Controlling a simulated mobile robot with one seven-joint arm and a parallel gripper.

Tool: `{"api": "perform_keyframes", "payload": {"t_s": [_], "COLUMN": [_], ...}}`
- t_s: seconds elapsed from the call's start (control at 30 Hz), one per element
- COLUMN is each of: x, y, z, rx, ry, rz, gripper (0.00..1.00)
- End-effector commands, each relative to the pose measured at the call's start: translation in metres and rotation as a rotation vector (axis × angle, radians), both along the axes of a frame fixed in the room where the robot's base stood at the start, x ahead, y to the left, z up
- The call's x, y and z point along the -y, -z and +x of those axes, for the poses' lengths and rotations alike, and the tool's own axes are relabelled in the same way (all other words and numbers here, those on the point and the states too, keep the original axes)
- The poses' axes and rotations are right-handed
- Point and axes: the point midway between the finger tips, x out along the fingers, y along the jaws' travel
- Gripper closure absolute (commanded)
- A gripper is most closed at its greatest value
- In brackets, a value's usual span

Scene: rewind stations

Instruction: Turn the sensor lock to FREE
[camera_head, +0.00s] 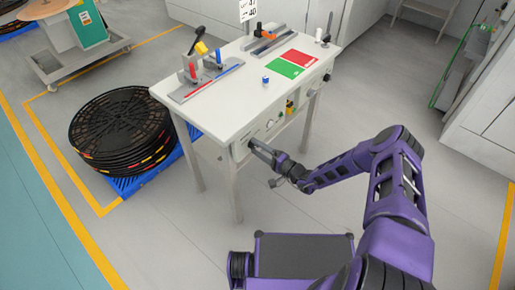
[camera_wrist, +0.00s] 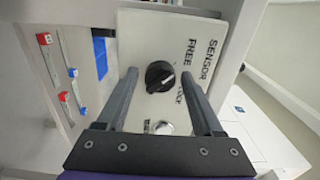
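The sensor lock knob (camera_wrist: 160,76) is a round black dial on a light panel (camera_wrist: 150,35) marked SENSOR, FREE and LOCK, shown turned sideways in the wrist view. Its pale pointer mark sits on the lower right side of the dial and seems to point nearer LOCK than FREE. My gripper (camera_wrist: 160,73) is open, with one finger on each side of the knob and visible gaps between them. Whether the tips reach the knob's depth is unclear. In the head view my gripper (camera_head: 254,145) is at the table's front left, below the top, and hides the knob.
The white table (camera_head: 225,105) carries fixtures, a green mat (camera_head: 285,68), a red mat (camera_head: 300,57) and a small blue-topped object (camera_head: 265,81). Black reels (camera_head: 120,125) are stacked on a blue pallet at left. A round metal part (camera_wrist: 162,128) sits below the knob.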

Motion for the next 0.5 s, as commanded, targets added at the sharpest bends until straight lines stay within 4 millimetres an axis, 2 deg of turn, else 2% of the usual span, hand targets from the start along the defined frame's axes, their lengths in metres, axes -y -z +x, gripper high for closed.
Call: {"api": "perform_keyframes", "payload": {"t_s": [0.33,0.5], "x": [0.001,0.014], "y": [-0.001,-0.001], "z": [0.000,-0.009], "rx": [0.000,0.000], "ry": [0.000,0.002], "rz": [0.001,0.001], "gripper": [0.21,0.21]}}
